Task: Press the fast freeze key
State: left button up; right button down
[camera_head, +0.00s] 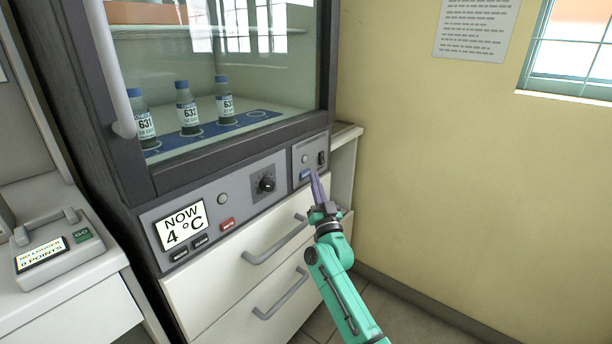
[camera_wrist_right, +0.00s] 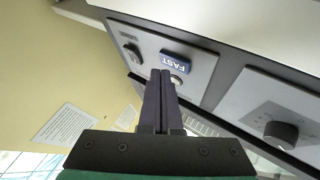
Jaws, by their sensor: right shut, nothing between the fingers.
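The fast freeze key is a blue key (camera_head: 304,175) on the small right-hand panel of the incubator front. In the right wrist view the blue key (camera_wrist_right: 175,62) reads "FAST", upside down. My right gripper (camera_head: 315,177) is shut and empty, its dark fingers pointing up at this panel just right of the key. In the wrist view the fingertips (camera_wrist_right: 160,75) lie just below the key in the picture; I cannot tell whether they touch the panel. My left gripper is not in view.
Beside the key are a round lamp (camera_head: 305,158) and a black rocker switch (camera_head: 321,158). The left panel holds a knob (camera_head: 266,183), a red key (camera_head: 227,224) and a display (camera_head: 181,225) reading "NOW 4 °C". Drawer handles (camera_head: 277,242) project below. Bottles (camera_head: 187,107) stand behind glass.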

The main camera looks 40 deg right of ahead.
jog(key=shift+w+a, duration=0.1)
jog(key=shift+w, duration=0.2)
jog(key=shift+w+a, duration=0.1)
jog(key=shift+w, duration=0.2)
dwell(0.5)
jog(key=shift+s, duration=0.1)
jog(key=shift+s+d+p, duration=0.2)
jog(key=shift+s+p, duration=0.15)
jog(key=shift+s, duration=0.3)
jog(key=shift+s, duration=0.1)
jog(key=s, duration=0.1)
jog(key=s+d+p, duration=0.1)
jog(key=s, duration=0.1)
jog(key=s+p, duration=0.1)
jog(key=shift+s+d, duration=0.25)
jog(key=shift+s, duration=0.05)
dwell(0.7)
